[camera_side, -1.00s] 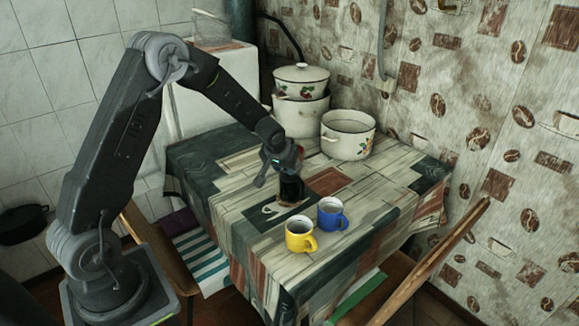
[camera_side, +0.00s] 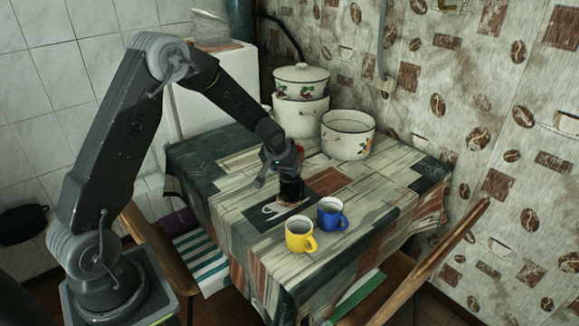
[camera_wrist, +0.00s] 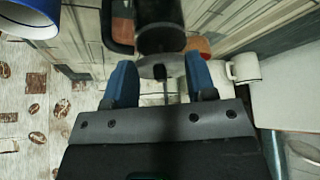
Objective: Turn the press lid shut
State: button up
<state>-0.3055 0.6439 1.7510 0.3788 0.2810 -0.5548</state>
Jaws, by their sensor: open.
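The press (camera_side: 291,190) is a dark cylinder standing on the table, just below my gripper in the side view. In the wrist view the press (camera_wrist: 160,22) shows at the top centre, with a pale round lid (camera_wrist: 150,66) and a thin rod with a dark knob at its near end. My gripper (camera_wrist: 162,85) is open, its two blue fingers on either side of the knob and rod, with visible gaps. In the side view my gripper (camera_side: 282,160) is over the press and partly hides its top.
A yellow mug (camera_side: 300,237) and a blue mug (camera_side: 331,216) stand in front of the press. A white pot (camera_side: 347,136) and stacked lidded pots (camera_side: 301,100) stand behind. The patterned tablecloth (camera_side: 235,205) is clear to the left.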

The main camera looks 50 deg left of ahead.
jog(key=shift+o, duration=1)
jog(key=shift+r, duration=0.15)
jog(key=shift+v, duration=2.95)
jog(key=shift+r, duration=0.1)
